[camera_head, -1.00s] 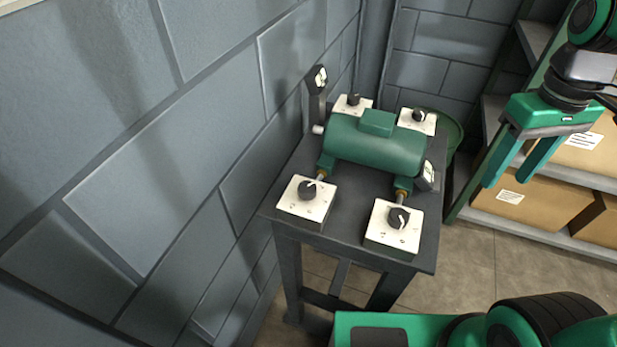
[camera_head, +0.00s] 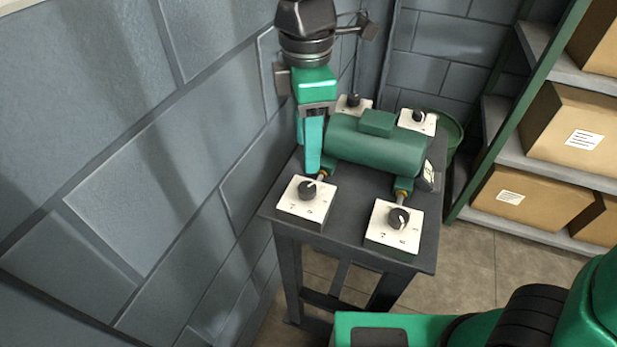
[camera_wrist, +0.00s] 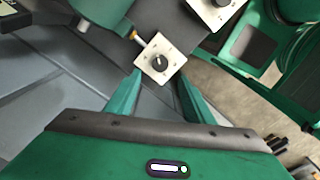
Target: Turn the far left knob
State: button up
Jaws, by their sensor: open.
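The far left knob (camera_head: 353,100) is dark and stands on a white plate behind the green casing (camera_head: 375,145). My gripper (camera_head: 311,166) points down at the left end of the casing, its fingers nearly edge-on in the head view. Its tips are just behind the near left knob (camera_head: 309,189), nearer to it than to the far left one. In the wrist view my gripper (camera_wrist: 160,76) is open and empty. A black knob (camera_wrist: 159,63) on a white plate shows beyond and between its tips; it appears to be the near left one.
The near right knob (camera_head: 398,218) and far right knob (camera_head: 418,116) stand on white plates on the dark table (camera_head: 345,240). A block wall (camera_head: 150,170) runs close along the left. Shelves with boxes (camera_head: 520,195) stand at the right.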

aim_at(308, 186)
notch_tip(308, 186, down, 10)
jog(key=shift+d+f, duration=0.1)
dwell(0.4)
jog(key=c, duration=1)
